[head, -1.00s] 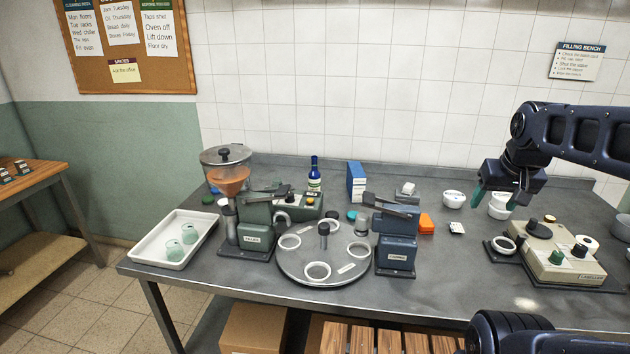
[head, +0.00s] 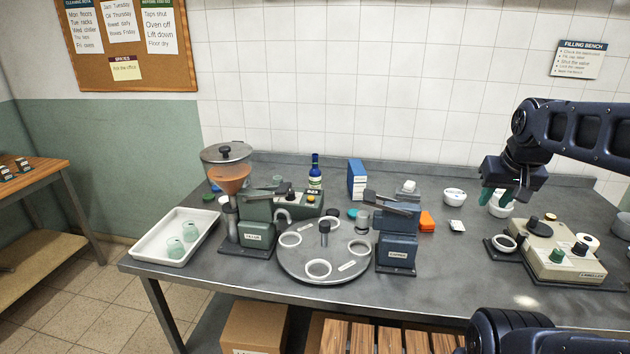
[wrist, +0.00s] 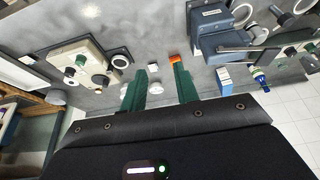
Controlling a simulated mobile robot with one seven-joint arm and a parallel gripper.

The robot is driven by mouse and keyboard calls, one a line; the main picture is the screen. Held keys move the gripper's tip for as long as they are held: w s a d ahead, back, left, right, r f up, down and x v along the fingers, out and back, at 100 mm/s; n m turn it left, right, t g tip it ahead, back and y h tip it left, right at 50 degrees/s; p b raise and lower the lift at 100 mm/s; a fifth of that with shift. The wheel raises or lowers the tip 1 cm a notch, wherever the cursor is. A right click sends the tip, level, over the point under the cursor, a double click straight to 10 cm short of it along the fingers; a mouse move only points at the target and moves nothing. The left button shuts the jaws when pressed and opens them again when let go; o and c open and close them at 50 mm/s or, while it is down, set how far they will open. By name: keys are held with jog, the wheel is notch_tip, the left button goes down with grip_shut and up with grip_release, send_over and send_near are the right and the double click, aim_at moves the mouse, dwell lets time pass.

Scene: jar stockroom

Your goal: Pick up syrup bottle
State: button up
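The syrup bottle appears to be the dark blue bottle (head: 315,174) with a pale label, standing upright at the back of the bench near the wall. It also shows in the wrist view (wrist: 260,79), at the right, beside a blue box. My gripper (head: 497,196) is above the right part of the bench, well to the right of the bottle. In the wrist view its two green fingers (wrist: 160,72) are spread apart with nothing between them.
A blue box (head: 356,180) stands right of the bottle. The green filling machine (head: 258,222), round turntable (head: 322,277) and blue capping machine (head: 397,245) stand in front. White bowls (head: 454,197) and an orange block (head: 427,221) lie between bottle and gripper. A labeller (head: 560,262) is at right.

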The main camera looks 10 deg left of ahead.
jog(key=w+a+r+m, duration=0.1)
jog(key=w+a+r, duration=0.25)
jog(key=w, duration=0.55)
jog(key=w+a+r+m+g, duration=0.1)
jog(key=w+a+r, duration=0.25)
jog(key=w, duration=0.55)
jog(key=w+a+r+m, duration=0.1)
jog(key=w+a+r, duration=0.25)
jog(key=w, duration=0.45)
jog(key=m+h, duration=0.3)
send_over(315, 156)
jog(key=s+a, duration=0.2)
notch_tip(315, 156, down, 18)
jog(key=shift+y, duration=0.3)
jog(key=shift+x, duration=5.3)
jog(key=shift+a, duration=0.2)
grip_shut()
jog(key=shift+r, duration=0.1)
